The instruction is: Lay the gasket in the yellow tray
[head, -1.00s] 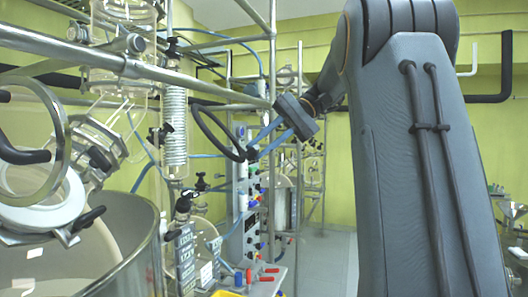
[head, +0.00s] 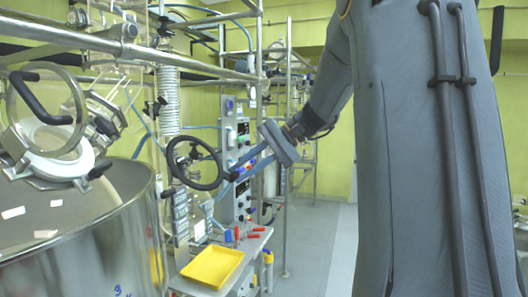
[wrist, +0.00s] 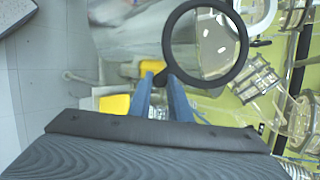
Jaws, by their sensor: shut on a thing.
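The gasket is a black ring (head: 201,188), held up in the air in the head view. My gripper (head: 232,174) has blue fingers shut on the right side of its rim. In the wrist view the gasket (wrist: 243,45) stands out beyond the fingertips (wrist: 160,80), gripped at its lower left edge. The yellow tray (head: 213,267) is on a grey shelf at the bottom centre of the head view, lower than the gasket and apart from it. It looks empty. Yellow patches show in the wrist view; which one is the tray I cannot tell.
A large steel vessel (head: 100,245) stands left of the tray. Red-handled tools (head: 256,232) and a blue item lie behind the tray, before a control panel (head: 243,150). Metal frame rails (head: 120,45) cross above. Floor (head: 320,255) is clear to the right.

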